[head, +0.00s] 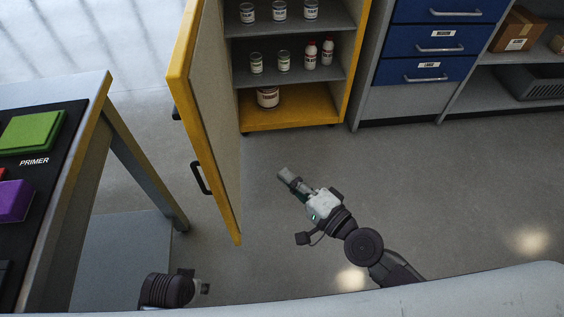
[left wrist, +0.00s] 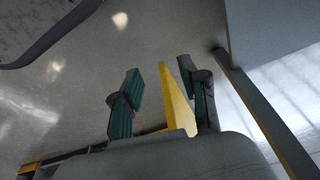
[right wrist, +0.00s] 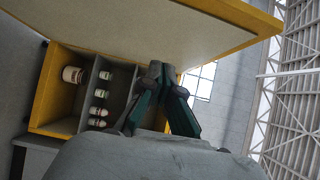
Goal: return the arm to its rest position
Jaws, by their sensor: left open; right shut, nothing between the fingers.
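My right arm reaches in from the lower right in the head view. Its gripper (head: 285,175) is shut and empty over the floor, just right of the open cabinet door. It also shows in the right wrist view (right wrist: 155,75), with the cabinet behind it. My left arm shows only as a short dark part at the bottom of the head view. My left gripper (left wrist: 165,92) is open and empty in the left wrist view, with a yellow edge visible behind its fingers.
The yellow cabinet door (head: 205,130) stands open, with a black handle (head: 200,178). Cans and bottles stand on the cabinet shelves (head: 285,75). A bench (head: 90,110) with a green block (head: 30,132) and a purple block (head: 12,202) is at left. Blue drawers (head: 435,40) stand behind; the floor at right is clear.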

